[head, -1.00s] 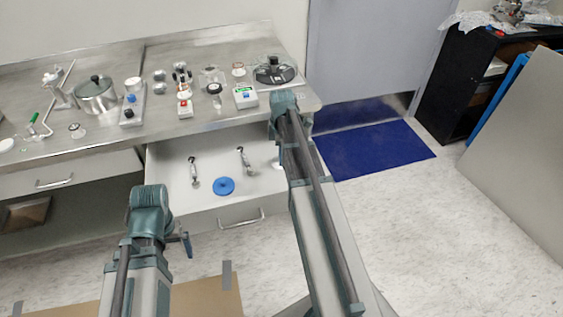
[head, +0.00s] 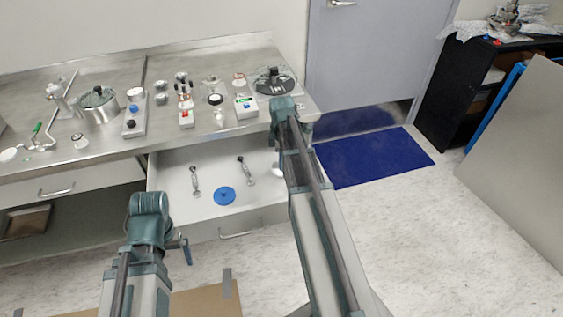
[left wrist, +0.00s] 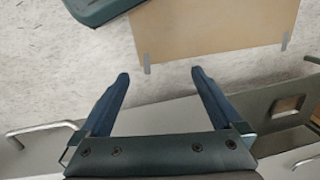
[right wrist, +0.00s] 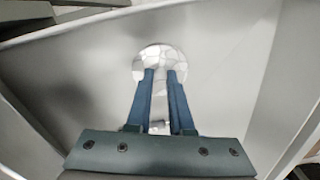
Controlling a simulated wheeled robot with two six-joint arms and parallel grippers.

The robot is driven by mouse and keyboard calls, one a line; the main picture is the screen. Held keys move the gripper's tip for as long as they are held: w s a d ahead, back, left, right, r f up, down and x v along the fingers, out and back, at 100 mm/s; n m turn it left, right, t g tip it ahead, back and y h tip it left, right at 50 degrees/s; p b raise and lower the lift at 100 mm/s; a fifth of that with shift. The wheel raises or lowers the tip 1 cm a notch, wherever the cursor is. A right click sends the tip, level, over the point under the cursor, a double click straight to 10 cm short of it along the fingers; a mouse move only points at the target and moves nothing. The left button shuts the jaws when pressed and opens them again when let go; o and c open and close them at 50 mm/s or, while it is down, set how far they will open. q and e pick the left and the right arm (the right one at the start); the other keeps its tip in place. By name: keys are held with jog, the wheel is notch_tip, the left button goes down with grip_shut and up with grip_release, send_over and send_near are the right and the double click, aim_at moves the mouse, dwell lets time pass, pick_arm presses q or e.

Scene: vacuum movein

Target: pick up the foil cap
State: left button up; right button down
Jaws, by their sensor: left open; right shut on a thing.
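The foil cap (right wrist: 160,55) is a pale, shiny, faceted round piece on the floor of the open drawer. In the head view the foil cap (head: 277,169) shows as a small white edge, mostly hidden behind my right arm. My right gripper (right wrist: 160,72) points down into the drawer, its blue fingers close together and shut on the near part of the cap. My right fingers are hidden in the head view. My left gripper (left wrist: 160,80) is open and empty, outside the drawer, above the floor; one blue finger shows in the head view.
The open drawer (head: 215,165) also holds a blue disc (head: 224,196) and two metal-handled tools (head: 195,180). The steel counter (head: 45,165) above carries a pot (head: 98,108) and several small items. A blue mat (head: 375,157) lies on the clear floor at right.

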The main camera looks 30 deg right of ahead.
notch_tip(320, 180, up, 3)
jog(key=shift+f+p, duration=0.15)
jog(key=shift+p, duration=0.8)
jog(key=s+a, duration=0.1)
jog(key=a, duration=0.4)
jog(key=s+a, duration=0.2)
jog(key=a, duration=0.3)
jog(key=s+a, duration=0.1)
jog(key=a, duration=0.4)
jog(key=shift+s+a+r+p, duration=0.2)
jog(key=shift+s+r+p, duration=0.05)
jog(key=shift+r+p, duration=0.05)
